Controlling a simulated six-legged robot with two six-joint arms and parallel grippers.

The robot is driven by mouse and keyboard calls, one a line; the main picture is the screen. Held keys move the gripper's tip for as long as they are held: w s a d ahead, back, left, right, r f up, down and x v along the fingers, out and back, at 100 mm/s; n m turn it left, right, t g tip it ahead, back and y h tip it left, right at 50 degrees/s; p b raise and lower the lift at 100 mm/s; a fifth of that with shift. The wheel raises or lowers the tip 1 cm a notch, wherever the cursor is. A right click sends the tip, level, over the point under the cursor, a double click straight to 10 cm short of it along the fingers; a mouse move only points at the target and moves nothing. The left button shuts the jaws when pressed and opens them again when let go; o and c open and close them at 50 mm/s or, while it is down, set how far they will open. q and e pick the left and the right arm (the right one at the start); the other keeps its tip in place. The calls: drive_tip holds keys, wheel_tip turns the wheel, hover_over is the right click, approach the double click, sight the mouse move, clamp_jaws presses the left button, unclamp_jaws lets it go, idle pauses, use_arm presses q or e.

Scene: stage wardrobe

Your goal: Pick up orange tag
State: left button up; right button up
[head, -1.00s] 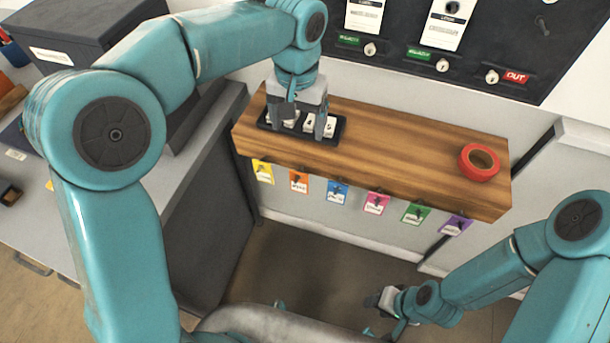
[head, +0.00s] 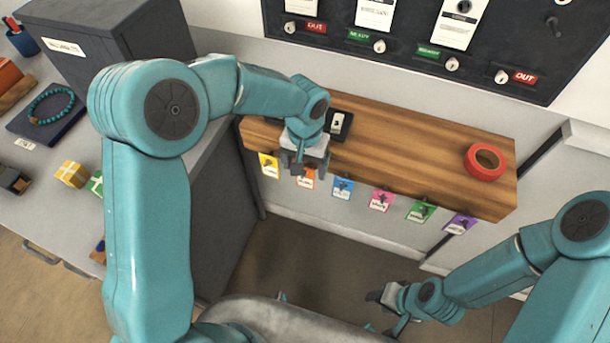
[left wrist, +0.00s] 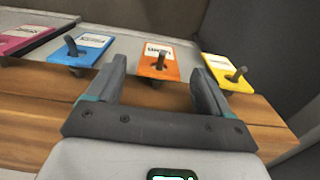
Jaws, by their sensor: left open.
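The orange tag (head: 306,181) hangs on a hook at the front edge of a wooden shelf (head: 420,153), between the yellow tag (head: 268,165) and the blue tag (head: 343,188). In the head view my left gripper (head: 304,163) is at the shelf's front edge and hides part of the orange tag. In the left wrist view the left gripper (left wrist: 159,72) is open and empty. The orange tag (left wrist: 158,61) with its dark peg shows in the gap between the fingertips, with no clear contact. My right gripper (head: 383,300) hangs low, away from the shelf; its jaws are unclear.
Pink (head: 381,200), green (head: 420,211) and purple (head: 460,223) tags hang further right. A red tape roll (head: 485,161) and a black tray (head: 346,125) are on the shelf. A dark cabinet (head: 222,225) stands left. A key board (head: 400,45) is on the wall behind.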

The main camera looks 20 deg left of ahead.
use_arm(q)
drive_tip(key=shift+w+d+f, duration=0.1)
drive_tip(key=shift+f, duration=0.35)
drive_tip(key=c, duration=1.4)
drive_tip(key=shift+r, duration=0.1)
